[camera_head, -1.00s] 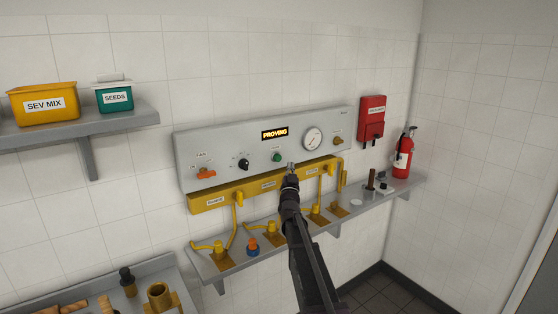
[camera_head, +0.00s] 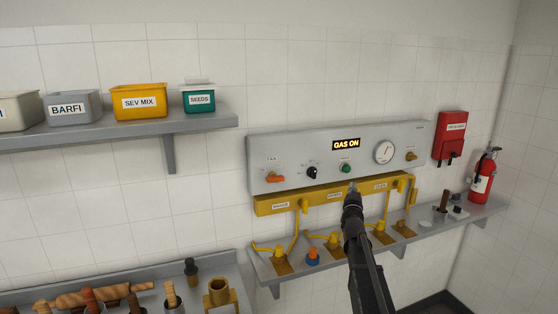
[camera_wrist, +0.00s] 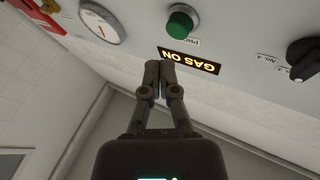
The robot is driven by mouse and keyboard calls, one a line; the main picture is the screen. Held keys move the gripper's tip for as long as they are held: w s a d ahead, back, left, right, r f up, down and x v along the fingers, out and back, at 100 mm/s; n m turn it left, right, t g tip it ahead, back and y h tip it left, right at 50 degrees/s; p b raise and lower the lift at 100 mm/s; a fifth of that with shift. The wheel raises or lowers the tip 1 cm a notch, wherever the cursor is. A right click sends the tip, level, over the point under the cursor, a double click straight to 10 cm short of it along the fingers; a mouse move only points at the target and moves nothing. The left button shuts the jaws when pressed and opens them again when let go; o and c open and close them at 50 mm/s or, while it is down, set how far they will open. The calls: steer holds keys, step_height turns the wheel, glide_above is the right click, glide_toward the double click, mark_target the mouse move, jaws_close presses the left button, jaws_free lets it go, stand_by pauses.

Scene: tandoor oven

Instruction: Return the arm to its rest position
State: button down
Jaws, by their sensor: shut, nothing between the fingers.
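My gripper (camera_head: 353,188) is in front of the yellow gas rail (camera_head: 270,205), below the grey control panel (camera_head: 290,150), in the head view. In the wrist view my gripper (camera_wrist: 159,66) has its two fingers together with nothing between them. The fingertips appear close to the display (camera_wrist: 190,61), which reads GAS ON, and the green button (camera_wrist: 183,22). The display (camera_head: 346,144) also reads GAS ON in the head view. I cannot tell whether the fingertips touch the panel.
A narrow shelf (camera_head: 330,255) with yellow valves runs below the panel. A red box (camera_head: 450,135) and a fire extinguisher (camera_head: 483,175) are on the right. An upper shelf (camera_head: 120,135) carries several tubs. A lower left counter (camera_head: 225,268) holds wooden tools.

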steer(key=s+a+f+n+g+y, duration=0.2)
steer(key=s+a+f+g+y, duration=0.1)
steer(key=s+a+f+g, duration=0.45)
steer(key=s+a+f+n+g+y, duration=0.2)
steer(key=s+a+f+g+y, duration=0.15)
steer(key=s+f, duration=0.6)
steer(key=s+a+f+g, duration=0.1)
steer(key=s+f+g, duration=0.1)
steer(key=s, duration=0.6)
steer(key=s+a+f+g+h, duration=0.1)
steer(key=s+f+g, duration=0.2)
steer(key=s, duration=0.5)
steer(key=s+a+f+n+g, duration=0.1)
steer(key=s+f+g, duration=0.1)
steer(key=s+g, duration=0.3)
steer(key=s, duration=0.3)
steer(key=shift+s+a+f, duration=0.15)
steer(key=shift+s+f, duration=0.15)
steer(key=shift+s, duration=0.1)
